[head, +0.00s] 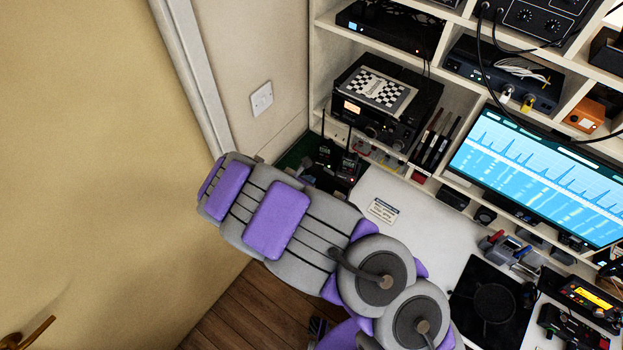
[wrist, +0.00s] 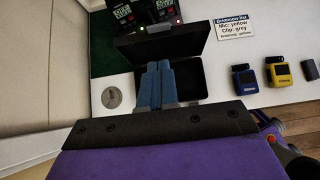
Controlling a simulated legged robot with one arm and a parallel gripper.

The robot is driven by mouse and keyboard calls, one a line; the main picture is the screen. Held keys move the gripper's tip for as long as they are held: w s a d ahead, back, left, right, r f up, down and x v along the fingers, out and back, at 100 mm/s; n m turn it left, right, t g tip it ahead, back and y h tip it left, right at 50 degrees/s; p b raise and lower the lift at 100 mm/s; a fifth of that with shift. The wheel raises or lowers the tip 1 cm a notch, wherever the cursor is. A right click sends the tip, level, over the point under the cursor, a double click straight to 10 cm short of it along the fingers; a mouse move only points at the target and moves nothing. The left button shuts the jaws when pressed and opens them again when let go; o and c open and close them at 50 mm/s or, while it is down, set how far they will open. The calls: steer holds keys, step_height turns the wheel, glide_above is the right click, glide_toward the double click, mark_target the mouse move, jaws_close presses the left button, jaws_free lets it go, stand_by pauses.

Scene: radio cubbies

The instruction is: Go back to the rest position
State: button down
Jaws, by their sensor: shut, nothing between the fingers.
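My gripper (wrist: 155,85) shows in the wrist view with its two blue fingers together and nothing between them. The fingers overlap the view of an open black case (wrist: 190,80) on the white desk; I cannot tell whether they touch it.
Handheld radios (head: 340,158) stand behind the case. A sign (wrist: 248,25), blue and yellow clip-like items (wrist: 246,82) and a round disc (wrist: 112,97) lie on the desk. Shelves with radio gear (head: 388,104) and a lit monitor (head: 540,170) stand right. A wall is left.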

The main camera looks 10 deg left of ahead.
steer(key=shift+s+r, duration=0.55)
steer(key=shift+r, duration=0.1)
steer(key=shift+a, duration=0.15)
